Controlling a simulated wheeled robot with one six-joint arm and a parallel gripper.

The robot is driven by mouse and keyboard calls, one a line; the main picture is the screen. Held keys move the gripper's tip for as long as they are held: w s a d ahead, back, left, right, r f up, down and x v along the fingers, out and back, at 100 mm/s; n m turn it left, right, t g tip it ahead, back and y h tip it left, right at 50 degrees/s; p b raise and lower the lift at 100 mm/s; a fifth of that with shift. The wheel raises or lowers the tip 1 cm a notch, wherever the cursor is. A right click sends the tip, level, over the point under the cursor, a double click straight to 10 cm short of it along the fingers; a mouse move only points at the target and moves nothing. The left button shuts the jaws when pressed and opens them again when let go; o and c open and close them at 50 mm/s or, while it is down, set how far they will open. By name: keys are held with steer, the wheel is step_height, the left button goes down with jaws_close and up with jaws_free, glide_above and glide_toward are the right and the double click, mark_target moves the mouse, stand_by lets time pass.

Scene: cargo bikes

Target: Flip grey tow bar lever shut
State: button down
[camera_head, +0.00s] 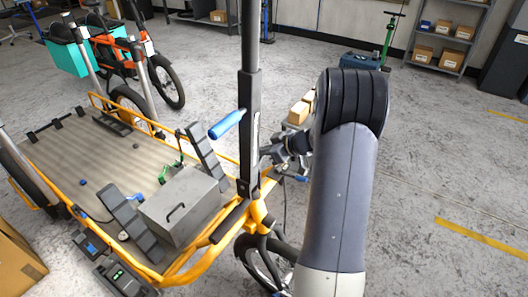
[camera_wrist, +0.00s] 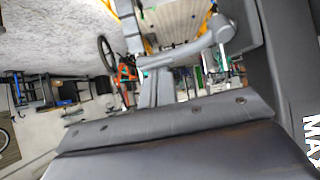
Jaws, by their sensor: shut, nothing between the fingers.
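A grey lever-like bar with a rounded end (camera_wrist: 190,52) crosses the upper middle of the wrist view, beside a grey upright part. I take it for the tow bar lever; I cannot tell its exact angle. My gripper's narrow fingers (camera_wrist: 156,82) are together, with their tips close to this bar; touching or just apart is unclear. In the head view my gripper (camera_head: 268,156) is at the right side of the dark upright post (camera_head: 250,120) on the yellow-framed cargo bike (camera_head: 190,272). The grey lever cannot be made out there.
A blue handle (camera_head: 227,124) sticks out left from the post. A grey box (camera_head: 182,205) stands on the cargo bed (camera_head: 70,160). An orange bike (camera_head: 118,55) stands behind at left. Shelves with cartons (camera_head: 448,35) are at the back right. Open floor lies at right.

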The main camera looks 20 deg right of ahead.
steer(key=s+d+f+m+h+b, duration=0.2)
steer(key=s+f+m+h+b, duration=0.3)
steer(key=m+b, duration=0.6)
steer(key=s+m, duration=0.1)
steer(key=m, duration=0.4)
steer(key=shift+s+d+m+b, duration=0.15)
steer(key=shift+s+m+b, duration=0.15)
steer(key=shift+s+b, duration=0.1)
steer(key=shift+r, duration=0.1)
steer(key=shift+r+p, duration=0.55)
steer(key=shift+r, duration=0.1)
